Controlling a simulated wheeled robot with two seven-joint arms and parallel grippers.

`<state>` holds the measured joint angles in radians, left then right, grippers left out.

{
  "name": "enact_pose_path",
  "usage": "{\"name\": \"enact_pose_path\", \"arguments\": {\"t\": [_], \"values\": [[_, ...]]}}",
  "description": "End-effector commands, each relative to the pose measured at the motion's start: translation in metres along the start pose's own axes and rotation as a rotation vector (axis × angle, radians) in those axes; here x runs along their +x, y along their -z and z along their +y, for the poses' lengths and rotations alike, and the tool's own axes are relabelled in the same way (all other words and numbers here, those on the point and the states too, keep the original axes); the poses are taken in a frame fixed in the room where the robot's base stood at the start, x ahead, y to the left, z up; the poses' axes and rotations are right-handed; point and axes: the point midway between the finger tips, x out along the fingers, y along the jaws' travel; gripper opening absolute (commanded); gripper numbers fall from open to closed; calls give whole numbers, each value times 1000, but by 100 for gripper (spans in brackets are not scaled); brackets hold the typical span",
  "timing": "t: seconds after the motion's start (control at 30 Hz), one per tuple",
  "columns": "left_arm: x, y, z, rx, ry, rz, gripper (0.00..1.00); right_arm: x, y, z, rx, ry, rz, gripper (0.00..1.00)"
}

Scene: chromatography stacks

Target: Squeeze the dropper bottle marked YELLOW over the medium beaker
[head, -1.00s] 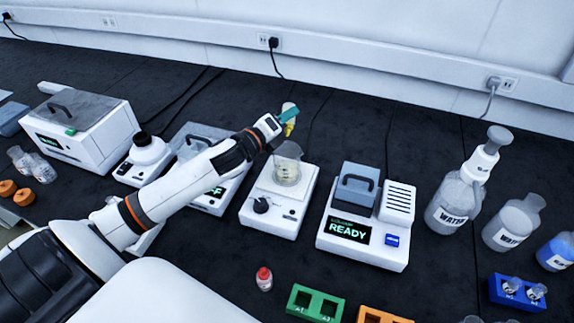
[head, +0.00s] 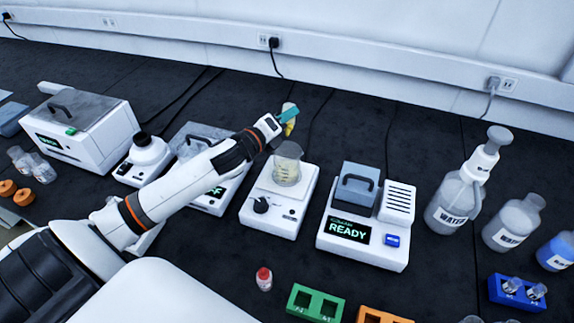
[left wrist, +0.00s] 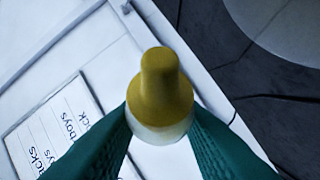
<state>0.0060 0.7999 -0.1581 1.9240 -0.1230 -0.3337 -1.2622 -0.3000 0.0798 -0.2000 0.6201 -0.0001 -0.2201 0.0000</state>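My left gripper (head: 289,117) has teal fingers, shut on a small dropper bottle with a yellow tip (head: 289,128). In the left wrist view the yellow cap and pale shoulder of the dropper bottle (left wrist: 160,95) sit between the fingers (left wrist: 160,125). No YELLOW marking is readable on it. The medium beaker (head: 287,165) is clear glass with a pale yellowish tint low inside. It stands on a white stirrer plate (head: 268,222). The held bottle appears just above and behind the beaker's rim, apart from it. My right gripper is not in view.
A white device reading READY (head: 349,232) stands right of the stirrer plate. A red-capped bottle (head: 264,279) and a green rack (head: 315,303) are in front. A WATER wash bottle (head: 455,200) is at right. Another white device (head: 205,165) lies under my left arm.

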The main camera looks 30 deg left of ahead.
Motion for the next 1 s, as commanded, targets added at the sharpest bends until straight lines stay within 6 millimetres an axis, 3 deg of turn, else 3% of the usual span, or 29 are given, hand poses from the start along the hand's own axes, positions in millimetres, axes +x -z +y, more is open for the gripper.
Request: {"name": "enact_pose_path", "arguments": {"t": [0.97, 1.0], "values": [[0, 0, 0, 0, 0, 0, 28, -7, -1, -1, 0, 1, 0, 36], [0, 0, 0, 0, 0, 0, 21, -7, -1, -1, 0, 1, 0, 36]]}}
